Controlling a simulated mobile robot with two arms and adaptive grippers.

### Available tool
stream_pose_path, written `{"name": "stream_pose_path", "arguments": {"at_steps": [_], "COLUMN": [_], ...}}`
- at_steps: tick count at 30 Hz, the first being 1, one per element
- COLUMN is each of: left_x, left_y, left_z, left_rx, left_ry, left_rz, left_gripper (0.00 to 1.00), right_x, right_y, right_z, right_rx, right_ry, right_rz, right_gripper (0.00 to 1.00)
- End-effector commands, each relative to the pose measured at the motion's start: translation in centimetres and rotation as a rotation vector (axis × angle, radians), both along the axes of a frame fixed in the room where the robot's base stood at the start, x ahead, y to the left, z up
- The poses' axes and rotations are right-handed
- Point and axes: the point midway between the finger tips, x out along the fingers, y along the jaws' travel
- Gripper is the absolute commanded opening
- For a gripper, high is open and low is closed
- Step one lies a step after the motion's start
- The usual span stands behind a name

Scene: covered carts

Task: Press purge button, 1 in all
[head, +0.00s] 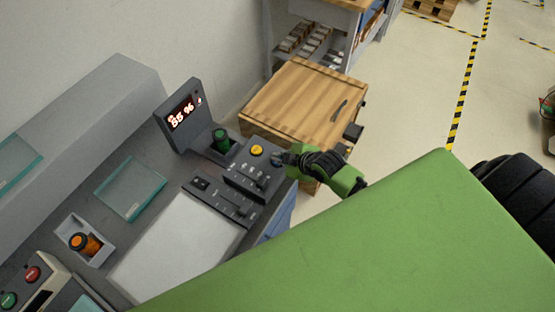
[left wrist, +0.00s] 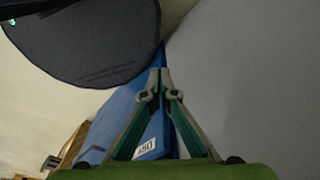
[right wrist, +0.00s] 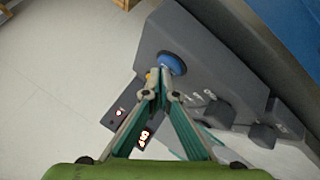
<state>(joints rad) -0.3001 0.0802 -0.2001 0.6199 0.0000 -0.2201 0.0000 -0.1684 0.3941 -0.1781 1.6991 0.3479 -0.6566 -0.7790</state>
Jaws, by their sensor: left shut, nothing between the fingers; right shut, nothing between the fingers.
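A dark control box (head: 243,183) on the grey bench carries a round yellow button (head: 257,150) and a blue button (head: 276,157) near its right corner. No label reading purge is legible. My right gripper (head: 285,158) is shut and empty, with its tips at the blue button. In the right wrist view the fingertips (right wrist: 163,74) overlap the lower edge of the blue button (right wrist: 172,62); I cannot tell whether they touch it. The yellow button is mostly hidden behind them there. My left gripper (left wrist: 157,80) is shut and empty, in front of a blue surface, and outside the head view.
A display (head: 182,117) with red digits and a green-capped holder (head: 221,140) stand behind the box. A wooden crate (head: 300,105) stands beyond the bench; floor at right is open.

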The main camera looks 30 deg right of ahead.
Motion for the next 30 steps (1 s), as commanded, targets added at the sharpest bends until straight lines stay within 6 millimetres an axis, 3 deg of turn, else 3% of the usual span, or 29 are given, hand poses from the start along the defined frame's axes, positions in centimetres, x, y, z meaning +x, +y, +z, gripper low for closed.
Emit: {"name": "stream_pose_path", "arguments": {"at_steps": [22, 30], "left_x": [0.0, 0.0], "left_y": [0.0, -0.1], "left_z": [-0.3, 1.0], "left_rx": [0.000, 0.000], "left_ry": [0.000, 0.000], "left_rz": [0.000, 0.000], "left_gripper": [0.00, 0.00], "right_x": [-0.1, -0.1], "right_y": [0.0, -0.1], "right_z": [-0.6, 0.5], "right_rx": [-0.002, -0.002], "right_ry": [0.002, 0.003], "right_rz": [0.000, 0.000], "right_gripper": [0.00, 0.00]}}
